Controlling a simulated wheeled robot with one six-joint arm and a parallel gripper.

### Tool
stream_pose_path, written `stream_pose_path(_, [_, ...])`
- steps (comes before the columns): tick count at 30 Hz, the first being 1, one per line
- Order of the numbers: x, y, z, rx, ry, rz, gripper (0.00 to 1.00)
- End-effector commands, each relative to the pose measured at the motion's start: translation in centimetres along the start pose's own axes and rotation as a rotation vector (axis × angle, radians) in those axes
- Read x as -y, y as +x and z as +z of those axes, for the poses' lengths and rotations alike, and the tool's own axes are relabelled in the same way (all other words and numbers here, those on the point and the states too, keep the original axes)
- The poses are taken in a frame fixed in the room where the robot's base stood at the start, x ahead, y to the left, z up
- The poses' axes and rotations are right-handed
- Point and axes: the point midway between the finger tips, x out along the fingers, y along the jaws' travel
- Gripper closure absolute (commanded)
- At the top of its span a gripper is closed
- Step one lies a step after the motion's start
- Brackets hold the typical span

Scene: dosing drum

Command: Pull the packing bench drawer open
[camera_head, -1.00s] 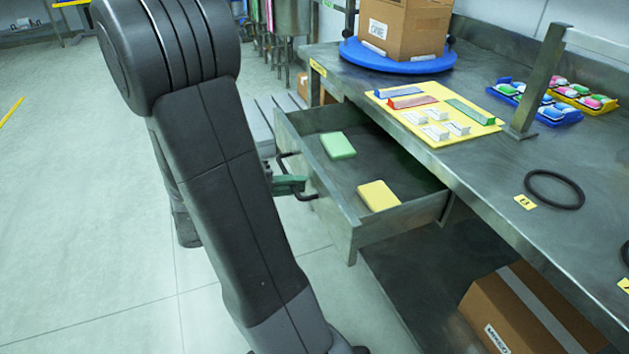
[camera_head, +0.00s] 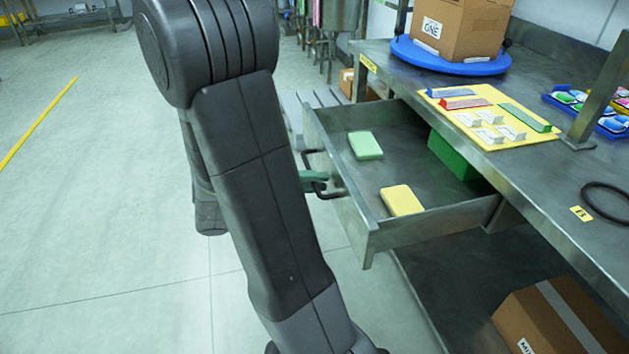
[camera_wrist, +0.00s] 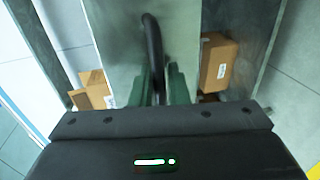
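The packing bench drawer (camera_head: 395,237) stands well out from under the metal bench top, open toward the left in the head view. Its dark bar handle (camera_head: 327,192) is on the drawer front. My gripper (camera_head: 314,180), with green fingers, is at the handle, partly hidden behind my arm. In the wrist view the handle (camera_wrist: 153,45) runs between the two fingers (camera_wrist: 157,85), which are closed around it. Inside the drawer lie a green block (camera_head: 365,145), a yellow block (camera_head: 401,200) and a larger green box (camera_head: 453,158) near the back.
The bench top (camera_head: 535,170) holds a yellow board (camera_head: 470,98), a blue turntable (camera_head: 450,62) with a carton (camera_head: 460,25), and a black ring (camera_head: 606,202). Another carton (camera_head: 550,320) is below the bench. The floor (camera_head: 110,200) left of my arm is clear.

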Motion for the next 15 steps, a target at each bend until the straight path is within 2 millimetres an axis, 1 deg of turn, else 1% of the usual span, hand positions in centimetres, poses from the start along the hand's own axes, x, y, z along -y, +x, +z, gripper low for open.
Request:
stream_pose_path(5, [0.0,0.0,0.0,-0.001,0.0,0.001,0.85])
stream_pose_path(8, [-0.1,-0.4,-0.1,-0.002,0.0,0.001,0.85])
stream_pose_path(11, [-0.1,-1.4,-0.1,-0.004,0.0,0.001,0.85])
stream_pose_path(15, [-0.2,-3.7,-0.1,-0.006,0.0,0.0,0.85])
